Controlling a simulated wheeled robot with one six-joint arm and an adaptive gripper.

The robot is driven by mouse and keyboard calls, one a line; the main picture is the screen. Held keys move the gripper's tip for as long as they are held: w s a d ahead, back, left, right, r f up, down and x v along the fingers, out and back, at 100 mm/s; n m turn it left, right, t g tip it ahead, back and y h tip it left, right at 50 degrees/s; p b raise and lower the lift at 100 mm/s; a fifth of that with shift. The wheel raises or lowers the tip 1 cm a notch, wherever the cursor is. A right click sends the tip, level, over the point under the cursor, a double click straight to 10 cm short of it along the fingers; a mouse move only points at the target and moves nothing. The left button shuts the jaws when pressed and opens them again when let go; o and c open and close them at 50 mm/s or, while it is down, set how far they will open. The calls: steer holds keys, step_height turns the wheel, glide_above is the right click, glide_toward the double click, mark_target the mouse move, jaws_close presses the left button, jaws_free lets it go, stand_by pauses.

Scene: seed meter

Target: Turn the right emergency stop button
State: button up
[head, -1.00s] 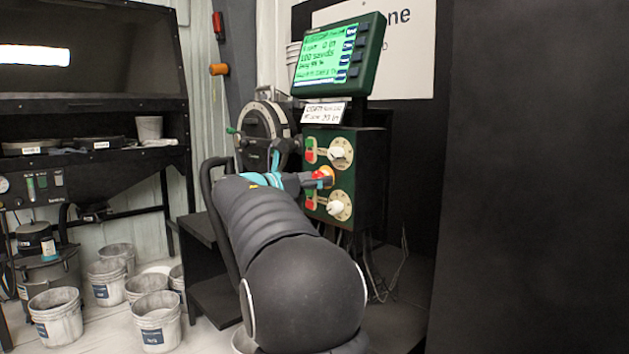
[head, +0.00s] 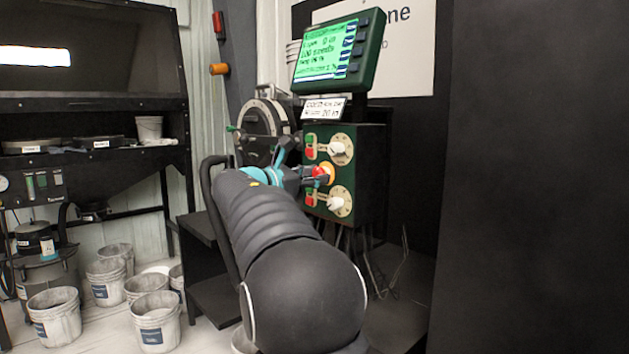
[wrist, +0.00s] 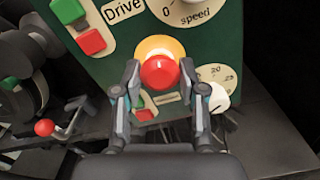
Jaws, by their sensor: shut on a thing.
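The emergency stop button (wrist: 160,73) is a round red knob on a yellow ring, on the green face of the control panel (head: 362,165). It is the only such button I see. In the head view, the button (head: 324,172) is partly covered by my gripper (head: 314,175). In the wrist view, my gripper (wrist: 159,76) has one finger on each side of the red knob, shut on it. The knob's front faces the wrist camera and is unobstructed.
Two white dials, an upper one (head: 341,149) and a lower one (head: 340,202), sit close above and below the button. Red and green switches (head: 309,146) are left of them. A screen (head: 338,50) stands above. Buckets (head: 155,320) stand on the floor at left.

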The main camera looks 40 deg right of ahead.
steer(key=shift+m+b, duration=0.55)
steer(key=shift+m, duration=0.65)
steer(key=shift+r, duration=0.1)
steer(key=o, duration=1.1)
steer(key=shift+d, duration=0.1)
steer(key=shift+o, duration=0.2)
steer(key=shift+a, duration=0.2)
steer(key=a, duration=1.1)
steer(key=shift+s+a, duration=0.35)
steer(key=shift+s, duration=0.1)
steer(key=shift+m, duration=0.3)
